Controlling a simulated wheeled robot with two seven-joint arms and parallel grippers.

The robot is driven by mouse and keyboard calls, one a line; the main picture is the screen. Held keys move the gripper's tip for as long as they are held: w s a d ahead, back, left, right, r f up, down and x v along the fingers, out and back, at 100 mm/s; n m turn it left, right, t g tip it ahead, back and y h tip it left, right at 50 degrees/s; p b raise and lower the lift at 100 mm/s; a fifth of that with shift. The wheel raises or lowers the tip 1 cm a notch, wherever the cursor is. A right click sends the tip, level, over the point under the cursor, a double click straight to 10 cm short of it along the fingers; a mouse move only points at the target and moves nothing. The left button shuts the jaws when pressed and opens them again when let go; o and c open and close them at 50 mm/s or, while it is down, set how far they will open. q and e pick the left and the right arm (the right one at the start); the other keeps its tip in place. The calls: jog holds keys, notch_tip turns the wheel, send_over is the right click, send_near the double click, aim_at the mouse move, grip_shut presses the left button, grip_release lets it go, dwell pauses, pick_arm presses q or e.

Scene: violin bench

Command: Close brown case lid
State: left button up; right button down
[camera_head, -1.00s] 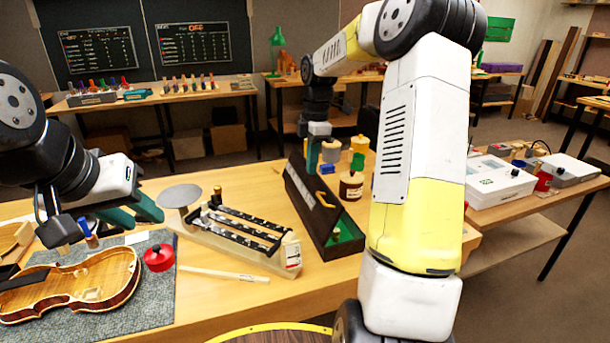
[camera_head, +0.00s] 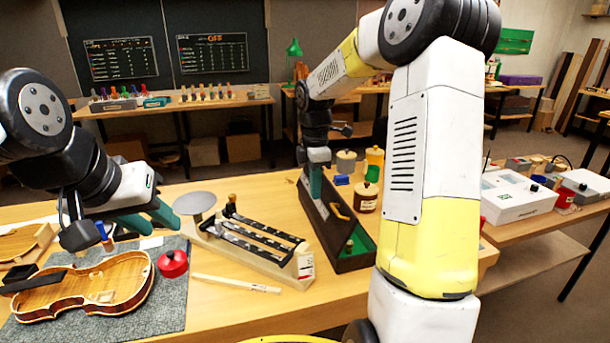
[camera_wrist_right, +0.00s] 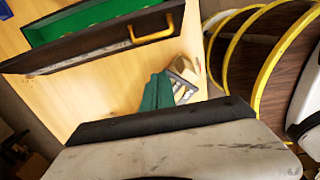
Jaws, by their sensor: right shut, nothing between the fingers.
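The brown case (camera_head: 352,263) stands open on the bench, with its green lining showing. A long dark panel, apparently the raised lid, runs along its left side, with a yellow handle (camera_head: 340,212) at it. In the right wrist view the case (camera_wrist_right: 50,60) lies at upper left, with the handle (camera_wrist_right: 153,28) near its edge. My right gripper (camera_head: 316,182) is shut and empty at the far end of the case. Its teal fingers (camera_wrist_right: 157,92) appear apart from the case in the wrist view. My left gripper (camera_head: 150,220) is open and empty above the violin mat.
A balance scale (camera_head: 250,240) stands just left of the case. A violin (camera_head: 85,285) and a red pot (camera_head: 172,263) lie on a grey mat (camera_head: 165,310). Jars (camera_head: 366,196) stand behind the case at right. My right forearm covers the bench right of the case.

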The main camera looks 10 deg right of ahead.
aim_at(334, 210)
jog(key=d+f, duration=0.4)
jog(key=f, duration=0.1)
jog(key=shift+w+f, duration=0.1)
dwell(0.4)
jog(key=shift+d+y, duration=0.5)
jog(key=shift+d, duration=0.25)
jog(key=w+d+f+g+y, duration=0.1)
jog(key=d+f+y, duration=0.8)
jog(key=d+y, duration=0.2)
jog(key=shift+d, duration=1.2)
